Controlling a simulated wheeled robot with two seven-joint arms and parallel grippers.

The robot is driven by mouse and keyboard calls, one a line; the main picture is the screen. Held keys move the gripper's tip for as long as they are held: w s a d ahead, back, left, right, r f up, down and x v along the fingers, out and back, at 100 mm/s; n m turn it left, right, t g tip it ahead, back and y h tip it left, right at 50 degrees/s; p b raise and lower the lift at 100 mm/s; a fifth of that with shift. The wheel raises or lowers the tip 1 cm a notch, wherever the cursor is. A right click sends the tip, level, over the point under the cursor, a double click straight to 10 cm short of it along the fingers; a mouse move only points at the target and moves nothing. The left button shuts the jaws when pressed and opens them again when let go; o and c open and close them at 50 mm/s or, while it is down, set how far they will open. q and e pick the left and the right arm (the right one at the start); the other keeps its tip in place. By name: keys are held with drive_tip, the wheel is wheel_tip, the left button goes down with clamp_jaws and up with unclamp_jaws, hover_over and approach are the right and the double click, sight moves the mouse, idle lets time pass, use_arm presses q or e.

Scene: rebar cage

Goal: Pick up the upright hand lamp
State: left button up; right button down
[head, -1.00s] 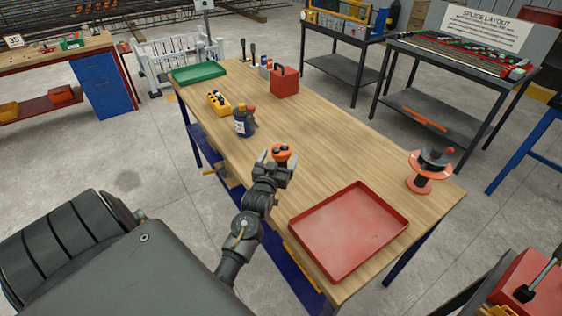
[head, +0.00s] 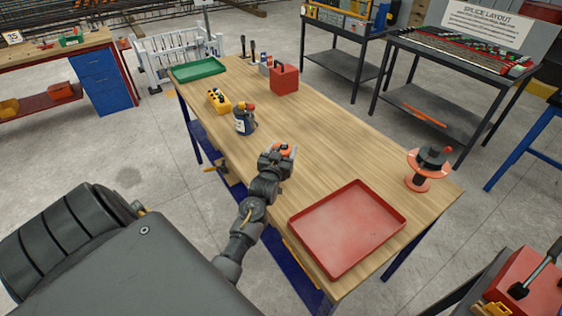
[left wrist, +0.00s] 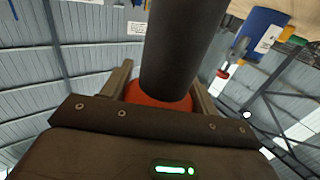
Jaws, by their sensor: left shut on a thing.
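The hand lamp shows in the head view as an orange piece (head: 283,148) at my left gripper (head: 277,157), over the near long edge of the wooden table (head: 330,135). My left gripper is shut on it and hides most of it. In the left wrist view the lamp's thick dark cylinder (left wrist: 180,45) and its red-orange collar (left wrist: 158,95) sit between the two fingers. Whether its base touches the table is hidden. My right gripper is not in view.
A red tray (head: 347,228) lies right of my left gripper. An orange-flanged spool (head: 430,167) is at the right edge. The table's middle is clear.

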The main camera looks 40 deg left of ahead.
sight(282, 146)
use_arm(q)
drive_tip(key=shift+r+b, duration=0.35)
drive_tip(key=shift+r, duration=0.15)
drive_tip(key=r, duration=0.1)
drive_tip(key=r+b, duration=0.1)
drive_tip(key=r, duration=0.1)
drive_tip(key=shift+s+d, duration=0.2)
drive_tip(key=shift+s, duration=0.15)
drive_tip(key=s+d+r+b, duration=0.2)
drive_tip(key=s+d+r, duration=0.4)
drive_tip(key=s+r, duration=0.3)
drive_tip(key=s, duration=0.2)
drive_tip(key=shift+s, duration=0.35)
